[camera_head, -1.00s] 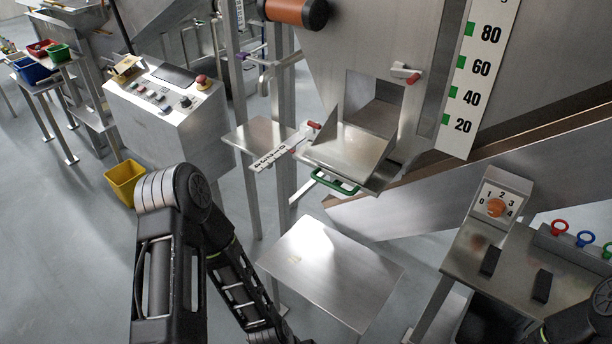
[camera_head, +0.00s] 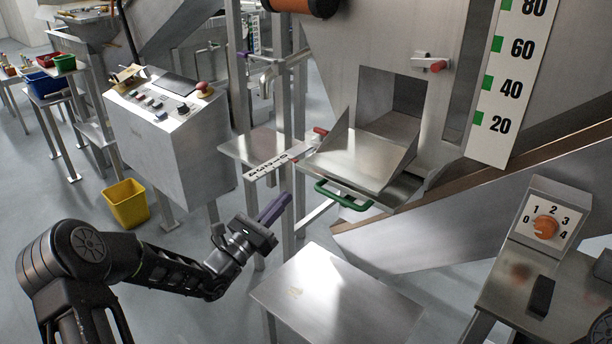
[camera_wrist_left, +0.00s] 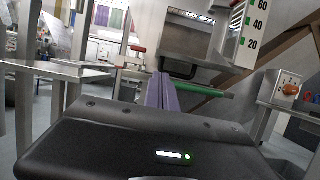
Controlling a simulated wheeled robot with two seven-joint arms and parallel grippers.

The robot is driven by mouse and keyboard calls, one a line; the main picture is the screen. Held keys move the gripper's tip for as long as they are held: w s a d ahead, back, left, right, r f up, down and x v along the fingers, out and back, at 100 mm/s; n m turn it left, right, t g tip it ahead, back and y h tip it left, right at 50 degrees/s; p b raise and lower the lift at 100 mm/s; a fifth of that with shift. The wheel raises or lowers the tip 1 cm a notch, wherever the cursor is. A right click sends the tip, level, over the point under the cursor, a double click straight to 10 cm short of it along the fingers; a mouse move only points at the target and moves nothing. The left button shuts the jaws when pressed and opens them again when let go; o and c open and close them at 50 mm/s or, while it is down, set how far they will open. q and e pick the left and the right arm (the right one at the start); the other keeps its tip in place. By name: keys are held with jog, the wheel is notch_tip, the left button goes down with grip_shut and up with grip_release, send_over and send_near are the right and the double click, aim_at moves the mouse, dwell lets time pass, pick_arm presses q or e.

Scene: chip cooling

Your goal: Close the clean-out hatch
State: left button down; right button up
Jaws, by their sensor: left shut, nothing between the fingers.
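The clean-out hatch (camera_head: 358,158) is a metal flap on the hopper front, tilted outward and down, with the dark opening (camera_head: 395,92) showing above it. A green handle (camera_head: 343,197) runs along the front below the flap. It also shows in the left wrist view (camera_wrist_left: 208,94). My left gripper (camera_head: 276,208), with purple fingers, is shut and empty, left of the handle and apart from it in the head view. In the left wrist view its fingers (camera_wrist_left: 162,92) point forward, just left of the handle. My right gripper is not in view.
A red-tipped latch (camera_head: 433,66) is right of the opening; another red grip (camera_head: 320,131) is left of the flap. A small metal shelf (camera_head: 250,147) and posts stand left. A low metal table (camera_head: 335,300) is below. A dial box (camera_head: 548,222) stands right.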

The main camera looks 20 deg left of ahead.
pick_arm(q)
jog(key=shift+w, duration=0.1)
jog(key=x, duration=1)
dwell(0.4)
